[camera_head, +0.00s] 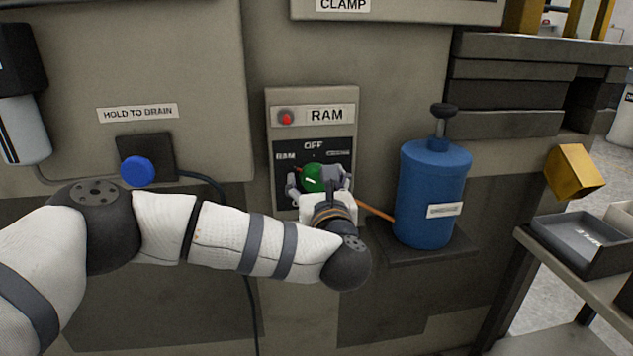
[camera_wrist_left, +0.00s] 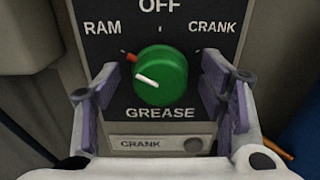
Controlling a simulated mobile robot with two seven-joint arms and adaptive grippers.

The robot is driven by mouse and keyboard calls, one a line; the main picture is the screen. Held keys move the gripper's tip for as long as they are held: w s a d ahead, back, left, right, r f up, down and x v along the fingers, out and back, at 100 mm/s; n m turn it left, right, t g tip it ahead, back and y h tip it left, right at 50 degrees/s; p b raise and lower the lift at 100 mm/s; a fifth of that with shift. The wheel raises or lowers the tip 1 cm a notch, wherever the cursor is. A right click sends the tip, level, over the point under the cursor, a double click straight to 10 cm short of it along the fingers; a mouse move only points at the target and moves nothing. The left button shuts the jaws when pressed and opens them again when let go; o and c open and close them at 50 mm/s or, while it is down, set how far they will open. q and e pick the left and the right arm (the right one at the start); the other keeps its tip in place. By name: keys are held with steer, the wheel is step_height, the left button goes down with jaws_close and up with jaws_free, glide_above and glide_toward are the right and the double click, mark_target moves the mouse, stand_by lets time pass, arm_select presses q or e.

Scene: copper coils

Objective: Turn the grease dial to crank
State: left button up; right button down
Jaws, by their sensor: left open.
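The grease dial is a round green knob (camera_wrist_left: 160,75) on a black plate (camera_wrist_left: 120,100) marked OFF, RAM, CRANK and GREASE; it also shows in the head view (camera_head: 312,179). A white line on the knob's face slants to the left, and a small red mark (camera_wrist_left: 131,57) shows at its upper left, toward RAM. My left gripper (camera_wrist_left: 160,95) is open, with one finger on each side of the knob and visible gaps between; it also shows in the head view (camera_head: 320,190). My right gripper is in neither view.
A panel labelled RAM with a red light (camera_head: 286,118) is above the dial. A blue canister (camera_head: 432,195) stands on a shelf at the right. A blue button (camera_head: 138,171) under HOLD TO DRAIN is at the left. A black tray (camera_head: 583,243) is at far right.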

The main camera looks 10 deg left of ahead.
arm_select(q)
steer(key=c, duration=1.1)
steer(key=shift+c, duration=0.2)
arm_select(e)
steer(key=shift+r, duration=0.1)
arm_select(q)
steer(key=m+p, duration=0.1)
steer(key=m, duration=0.2)
steer(key=shift+d+r+m, duration=0.1)
steer(key=shift+r+m, duration=0.05)
steer(key=shift+m, duration=0.25)
steer(key=shift+d+f+m+p, duration=0.15)
steer(key=shift+m+p, duration=0.7)
steer(key=shift+m, duration=2.5)
steer(key=shift+a+f+m+p, duration=0.15)
steer(key=shift+m+p, duration=0.65)
steer(key=shift+m, duration=2.5)
steer(key=shift+d+f+m+p, duration=0.2)
steer(key=shift+m+p, duration=0.65)
steer(key=shift+m, duration=2.5)
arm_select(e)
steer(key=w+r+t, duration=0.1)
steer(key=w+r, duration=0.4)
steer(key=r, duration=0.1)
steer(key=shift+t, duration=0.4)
arm_select(q)
steer(key=shift+a+f, duration=0.1)
